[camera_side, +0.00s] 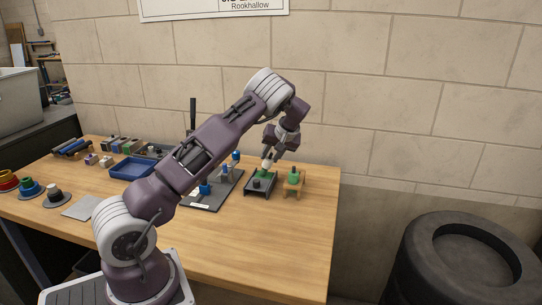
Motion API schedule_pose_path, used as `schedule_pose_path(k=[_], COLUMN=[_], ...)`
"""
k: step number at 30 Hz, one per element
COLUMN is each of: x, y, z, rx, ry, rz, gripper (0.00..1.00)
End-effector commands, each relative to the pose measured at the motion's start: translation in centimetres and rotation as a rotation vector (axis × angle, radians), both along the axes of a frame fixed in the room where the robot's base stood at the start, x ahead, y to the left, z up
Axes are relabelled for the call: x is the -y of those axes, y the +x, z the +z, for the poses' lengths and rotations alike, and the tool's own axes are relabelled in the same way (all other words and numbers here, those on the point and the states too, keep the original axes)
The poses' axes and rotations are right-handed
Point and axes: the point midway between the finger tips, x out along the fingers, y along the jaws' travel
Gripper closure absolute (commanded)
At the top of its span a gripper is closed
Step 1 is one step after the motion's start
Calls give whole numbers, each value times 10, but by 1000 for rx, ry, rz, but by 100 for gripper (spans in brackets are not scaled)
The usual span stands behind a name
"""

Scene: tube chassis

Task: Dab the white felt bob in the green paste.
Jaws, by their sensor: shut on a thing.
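My gripper (268,158) points down over the right part of the bench. It is shut on a small tool whose pale end, seemingly the white felt bob (266,164), shows just below the fingers. The bob is over the back of a small dark tray (261,189). A bit of green shows right under the bob, perhaps the green paste; I cannot tell whether they touch. Another green piece (293,177) sits on a small tan wooden stand just right of the tray.
A dark board with blue-topped parts (204,189) lies left of the tray, partly behind my arm. A blue bin (132,169), a grey sheet (82,207) and colored spools (30,188) are farther left. The bench front right is clear. A black drum (462,260) stands right of the bench.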

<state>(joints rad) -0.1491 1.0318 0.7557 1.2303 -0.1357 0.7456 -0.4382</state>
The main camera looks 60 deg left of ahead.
Motion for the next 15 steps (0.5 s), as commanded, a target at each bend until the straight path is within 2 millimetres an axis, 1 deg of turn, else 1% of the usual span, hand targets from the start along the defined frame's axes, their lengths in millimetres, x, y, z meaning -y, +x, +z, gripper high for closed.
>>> schedule_pose_path(k=[9, 11, 15], x=[0, 0, 0], y=[0, 0, 0], z=[-1, 4, 19], rx=[-2, -1, 1], ry=[-1, -2, -1], rz=[1, 1, 1], gripper=[100, 100, 100])
